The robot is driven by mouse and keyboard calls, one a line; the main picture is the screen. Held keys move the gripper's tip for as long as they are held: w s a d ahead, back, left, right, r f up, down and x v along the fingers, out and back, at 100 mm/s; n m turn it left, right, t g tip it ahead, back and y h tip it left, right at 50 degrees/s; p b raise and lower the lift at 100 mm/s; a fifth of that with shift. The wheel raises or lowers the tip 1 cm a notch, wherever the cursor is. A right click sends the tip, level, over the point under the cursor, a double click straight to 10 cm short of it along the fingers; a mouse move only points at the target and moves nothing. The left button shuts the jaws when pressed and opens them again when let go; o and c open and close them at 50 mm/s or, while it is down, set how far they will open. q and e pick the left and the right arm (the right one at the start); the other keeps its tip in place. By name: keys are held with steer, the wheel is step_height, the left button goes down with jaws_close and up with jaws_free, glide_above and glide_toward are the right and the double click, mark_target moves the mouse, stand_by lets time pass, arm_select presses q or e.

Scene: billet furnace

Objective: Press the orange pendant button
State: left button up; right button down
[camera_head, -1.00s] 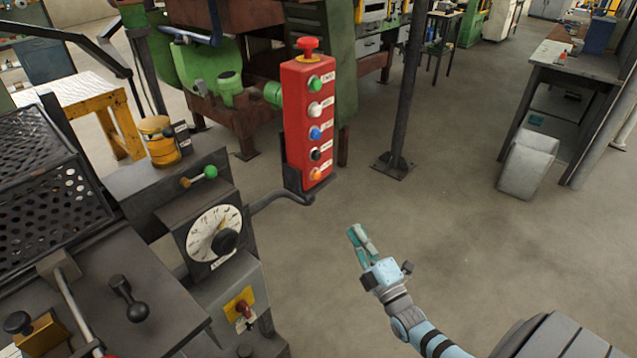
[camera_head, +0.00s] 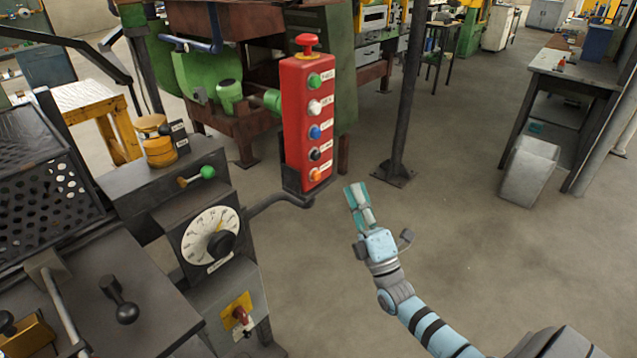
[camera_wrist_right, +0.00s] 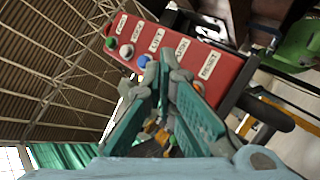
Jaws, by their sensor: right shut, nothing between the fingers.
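The red pendant (camera_head: 307,125) stands upright in a dark bracket in the middle of the head view. Its face has green, white, blue, black and orange buttons from top to bottom, with a red mushroom knob on top. The orange button (camera_head: 315,174) is the lowest. My right gripper (camera_head: 356,194) is shut and empty, to the right of and slightly below the orange button, apart from it in the picture. In the right wrist view the pendant (camera_wrist_right: 190,55) lies tilted behind the teal fingers (camera_wrist_right: 168,80), which hide part of its lower end. My left gripper is not in view.
A dial (camera_head: 211,238) and a green-knobbed lever (camera_head: 207,172) sit on the grey console left of the pendant. A bracket arm (camera_head: 270,203) joins console and pendant. A dark post (camera_head: 402,100) stands behind. The floor to the right is open.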

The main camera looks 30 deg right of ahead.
mark_target(316, 176)
steer(key=shift+w+a+b, duration=0.3)
steer(key=shift+w+b, duration=0.2)
steer(key=shift+w, duration=0.45)
steer(key=shift+w+a+b, duration=0.25)
steer(key=shift+w+b, duration=0.2)
steer(key=shift+w, duration=0.45)
steer(key=shift+w+a+b, duration=0.3)
steer(key=shift+w+b, duration=0.2)
steer(key=shift+w, duration=0.45)
steer(key=shift+f, duration=0.1)
steer(key=shift+w+a, duration=0.1)
steer(key=shift+w, duration=0.3)
steer(key=shift+w+a+b, duration=0.15)
steer(key=shift+w+b, duration=0.15)
steer(key=shift+w, duration=0.15)
steer(key=shift+s+d+p, duration=0.25)
steer(key=shift+s+p, duration=0.65)
